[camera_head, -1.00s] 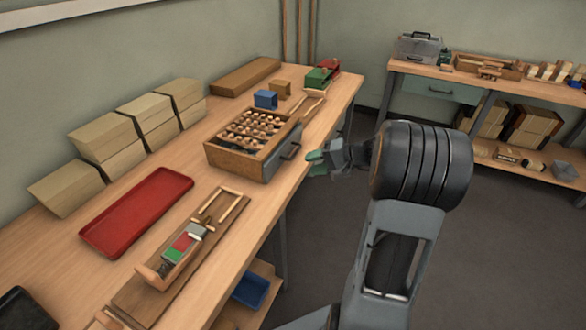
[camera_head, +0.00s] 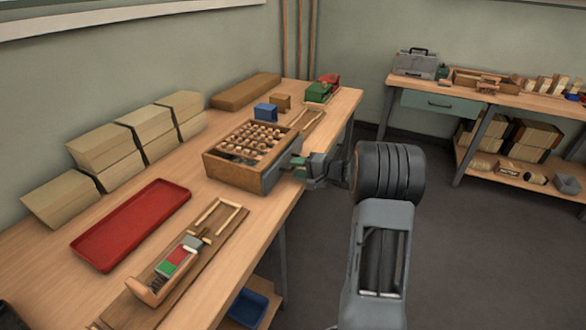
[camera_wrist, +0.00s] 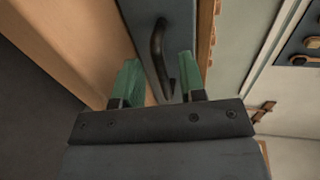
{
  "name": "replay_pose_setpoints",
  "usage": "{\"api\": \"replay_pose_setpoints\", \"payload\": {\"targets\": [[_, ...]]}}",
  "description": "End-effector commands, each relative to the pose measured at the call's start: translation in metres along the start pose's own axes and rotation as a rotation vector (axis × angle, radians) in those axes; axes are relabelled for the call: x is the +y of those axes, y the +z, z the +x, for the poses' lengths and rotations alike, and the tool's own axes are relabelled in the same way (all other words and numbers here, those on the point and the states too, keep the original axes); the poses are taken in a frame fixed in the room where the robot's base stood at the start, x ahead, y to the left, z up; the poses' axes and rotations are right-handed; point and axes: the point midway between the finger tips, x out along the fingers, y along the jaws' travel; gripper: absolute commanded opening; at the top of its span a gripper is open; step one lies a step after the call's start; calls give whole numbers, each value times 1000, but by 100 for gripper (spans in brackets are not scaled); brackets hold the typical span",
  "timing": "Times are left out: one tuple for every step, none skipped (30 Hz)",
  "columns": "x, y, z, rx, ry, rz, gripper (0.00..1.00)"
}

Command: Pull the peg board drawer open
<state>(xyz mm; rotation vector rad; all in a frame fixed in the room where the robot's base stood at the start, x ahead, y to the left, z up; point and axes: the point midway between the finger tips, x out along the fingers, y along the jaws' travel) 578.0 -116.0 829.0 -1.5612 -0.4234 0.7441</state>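The peg board drawer is part of a wooden box (camera_head: 233,168) on the bench, with round wooden pegs standing in its top. Its dark grey front (camera_head: 272,176) faces my arm and also shows in the wrist view (camera_wrist: 148,18). A dark bar handle (camera_wrist: 157,48) stands out from that front. My gripper (camera_head: 298,168) is at the drawer front, hiding the handle in the head view. In the wrist view its two green fingers (camera_wrist: 158,80) are apart, one on each side of the handle's near end. I see a gap between the fingers and the handle.
A red tray (camera_head: 132,224) and a wooden jig (camera_head: 180,265) with coloured blocks lie nearer on the bench (camera_head: 225,225). Blue (camera_head: 265,111) and brown blocks stand behind the box. The floor right of the bench is clear.

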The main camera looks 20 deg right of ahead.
Motion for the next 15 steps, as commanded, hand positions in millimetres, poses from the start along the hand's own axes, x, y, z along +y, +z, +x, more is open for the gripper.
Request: {"api": "replay_pose_setpoints", "payload": {"targets": [[1, 0, 6, -3, 0, 0, 37], [1, 1, 9, -3, 0, 0, 37], [0, 1, 12, -3, 1, 0, 37], [0, 0, 14, -2, 0, 0, 37], [0, 0, 16, -1, 0, 0, 37], [0, 0, 18, -1, 0, 0, 37], [0, 0, 19, -1, 0, 0, 37], [0, 0, 20, -1, 0, 0, 37], [0, 0, 21, -1, 0, 0, 37], [0, 0, 21, -1, 0, 0, 37], [0, 0, 22, -1, 0, 0, 37], [0, 0, 22, -1, 0, 0, 37], [0, 0, 22, -1, 0, 0, 37], [0, 0, 22, -1, 0, 0, 37], [0, 0, 22, -1, 0, 0, 37]]}}
